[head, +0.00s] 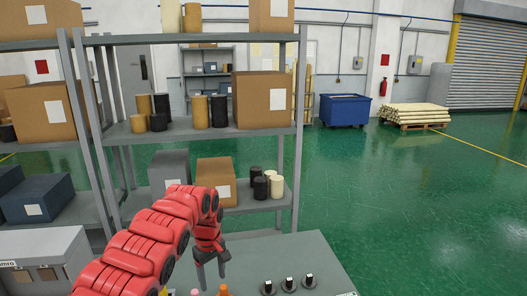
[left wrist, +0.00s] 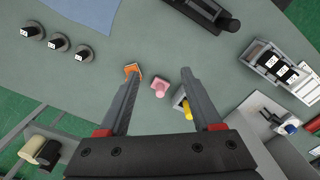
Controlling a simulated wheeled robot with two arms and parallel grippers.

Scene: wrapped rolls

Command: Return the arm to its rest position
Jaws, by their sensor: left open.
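My left arm comes in from the left in the head view, and its red-jointed links reach over the grey table (head: 330,262). My left gripper (head: 212,279) points down over the table with its fingers apart. In the left wrist view the left gripper (left wrist: 160,75) is open, with nothing held between its fingers. Beyond and between the fingers, a small orange piece (left wrist: 133,70), a pink piece (left wrist: 160,88) and a yellow piece (left wrist: 187,107) are on the table. My right gripper is not in view.
Three black pieces on round grey bases (head: 289,284) stand on the table. A grey tray with black items (left wrist: 280,70) lies at the wrist view's right. Behind the table, a shelf rack (head: 200,131) holds boxes and rolls.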

